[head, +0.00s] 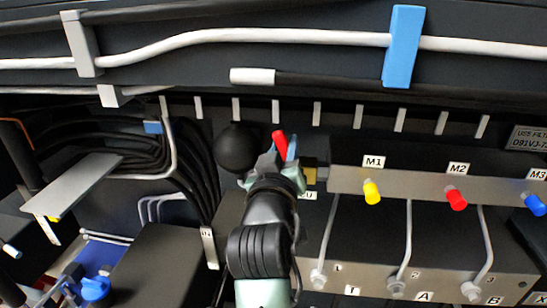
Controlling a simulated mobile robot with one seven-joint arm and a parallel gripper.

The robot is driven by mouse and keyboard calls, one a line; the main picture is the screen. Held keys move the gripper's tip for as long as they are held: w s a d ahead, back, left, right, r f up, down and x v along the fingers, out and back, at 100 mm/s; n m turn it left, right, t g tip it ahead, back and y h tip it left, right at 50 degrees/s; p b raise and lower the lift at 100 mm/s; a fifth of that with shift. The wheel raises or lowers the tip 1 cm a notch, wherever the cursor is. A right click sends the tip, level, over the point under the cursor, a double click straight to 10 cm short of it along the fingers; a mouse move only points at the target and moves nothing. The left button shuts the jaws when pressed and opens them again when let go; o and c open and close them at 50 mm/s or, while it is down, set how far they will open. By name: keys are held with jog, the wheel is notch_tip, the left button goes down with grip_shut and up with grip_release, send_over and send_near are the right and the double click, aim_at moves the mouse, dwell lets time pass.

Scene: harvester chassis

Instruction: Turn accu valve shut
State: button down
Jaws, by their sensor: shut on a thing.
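The valve handle, a red lever (278,138), sticks up between the fingers of my gripper (280,152) in the middle of the head view. My gripper is shut on this lever, and only its upper end shows. The lever leans a little to the left. A black ball-shaped accumulator (237,149) stands just left of my gripper. A brass-coloured fitting (321,171) shows just right of my gripper. The valve body below the lever is hidden behind my gripper and arm.
To the right is a grey block (410,188) with a yellow cap (372,192), a red cap (456,199) and a blue cap (535,204). Black hoses (193,160) run down on the left. A dark beam with white pipes (260,35) crosses above.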

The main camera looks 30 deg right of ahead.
jog(key=shift+s+d+r+m+b, duration=0.1)
jog(key=shift+s+d+m+b, duration=0.25)
jog(key=shift+m, duration=0.4)
jog(key=shift+s+d+r+m+b, duration=0.1)
jog(key=shift+s+d+m, duration=0.1)
jog(key=shift+d+m, duration=0.4)
jog(key=shift+s+d+r+m+b, duration=0.1)
jog(key=shift+s+d+m+b, duration=0.2)
jog(key=shift+m, duration=0.55)
jog(key=shift+d, duration=0.1)
jog(key=c, duration=0.7)
grip_release()
jog(key=shift+s, duration=0.1)
jog(key=shift+o, duration=0.2)
jog(key=b+v, duration=0.3)
jog(key=v, duration=1)
